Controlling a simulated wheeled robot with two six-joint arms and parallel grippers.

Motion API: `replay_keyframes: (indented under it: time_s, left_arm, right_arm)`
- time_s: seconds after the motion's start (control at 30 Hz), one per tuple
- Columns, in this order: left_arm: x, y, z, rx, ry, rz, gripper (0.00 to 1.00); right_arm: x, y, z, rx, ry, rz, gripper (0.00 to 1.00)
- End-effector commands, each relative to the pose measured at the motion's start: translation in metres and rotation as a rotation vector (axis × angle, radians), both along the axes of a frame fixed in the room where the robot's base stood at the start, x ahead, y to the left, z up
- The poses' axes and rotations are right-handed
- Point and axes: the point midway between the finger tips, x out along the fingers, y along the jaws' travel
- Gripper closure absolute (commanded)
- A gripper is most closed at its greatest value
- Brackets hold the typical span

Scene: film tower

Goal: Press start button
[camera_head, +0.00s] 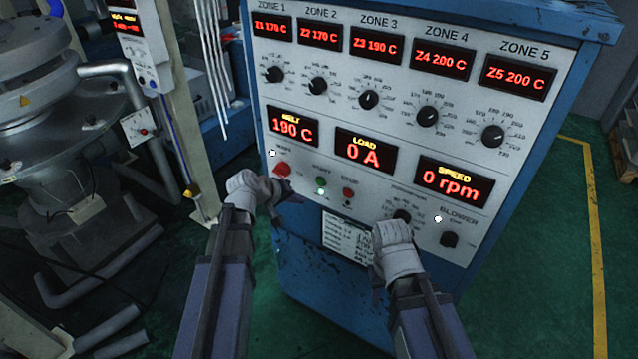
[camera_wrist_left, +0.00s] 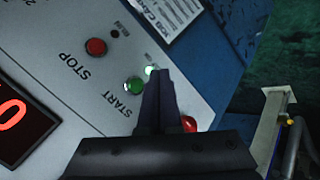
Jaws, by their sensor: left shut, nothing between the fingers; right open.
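The green start button (camera_head: 320,182) sits on the white panel of the blue control cabinet, left of the red stop button (camera_head: 348,193). A small lit white-green lamp (camera_head: 320,191) is just below it. In the left wrist view the start button (camera_wrist_left: 133,85) lies beside the tip of my left gripper (camera_wrist_left: 158,75). My left gripper (camera_head: 290,194) is shut and empty, in front of the panel and left of the start button. Whether it touches the panel I cannot tell. My right gripper (camera_head: 381,228) is open, near the panel's lower edge; its fingers are mostly hidden.
A red button (camera_head: 282,169) sits on the panel close above my left gripper. A dark speed knob (camera_head: 402,216) is above my right wrist, and the blower switch (camera_head: 450,240) is to its right. The load display (camera_head: 364,150) reads 0 A. Machinery (camera_head: 60,130) stands at left.

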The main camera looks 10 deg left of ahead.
Motion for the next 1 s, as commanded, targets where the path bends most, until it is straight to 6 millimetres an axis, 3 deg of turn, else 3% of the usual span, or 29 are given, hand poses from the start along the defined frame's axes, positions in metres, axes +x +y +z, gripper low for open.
replay_keyframes:
  time_s: [0.1, 0.4, 1.0]
  left_arm:
    - [0.019, -0.006, 0.000, -0.001, 0.001, -0.002, 1.00]
    - [0.048, -0.017, 0.000, 0.000, 0.001, -0.001, 1.00]
    - [0.055, -0.020, 0.000, 0.000, 0.000, 0.000, 1.00]
  right_arm:
    - [0.000, 0.000, 0.000, 0.000, 0.000, 0.000, 0.50]
    - [0.000, 0.000, 0.000, 0.000, 0.000, 0.000, 0.50]
    - [0.000, 0.000, 0.000, 0.000, 0.000, 0.000, 0.50]
